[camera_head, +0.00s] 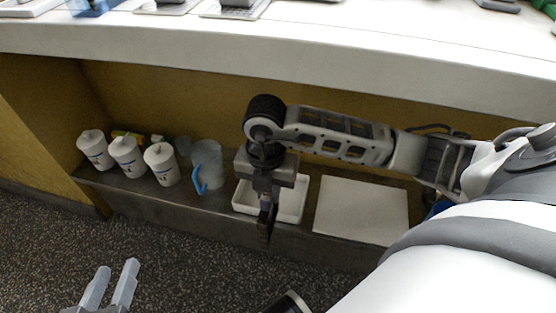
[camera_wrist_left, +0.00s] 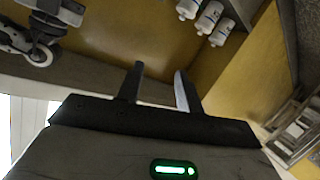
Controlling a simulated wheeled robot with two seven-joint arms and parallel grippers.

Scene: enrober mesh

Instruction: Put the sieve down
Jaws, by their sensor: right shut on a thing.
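My right gripper (camera_head: 265,222) points down over a shallow white tray (camera_head: 242,205) on the low shelf. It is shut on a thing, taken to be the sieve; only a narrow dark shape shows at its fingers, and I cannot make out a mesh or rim. Whether the held thing touches the tray is hidden. My left gripper (camera_head: 110,287) is open and empty at the bottom left, apart from the shelf. Its spread fingers also show in the left wrist view (camera_wrist_left: 158,88).
Three white lidded canisters (camera_head: 127,157) stand at the shelf's left. A clear jug (camera_head: 209,163) with a blue handle stands left of the tray. A flat white board (camera_head: 361,210) lies right of it. The white counter (camera_head: 300,55) overhangs the shelf.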

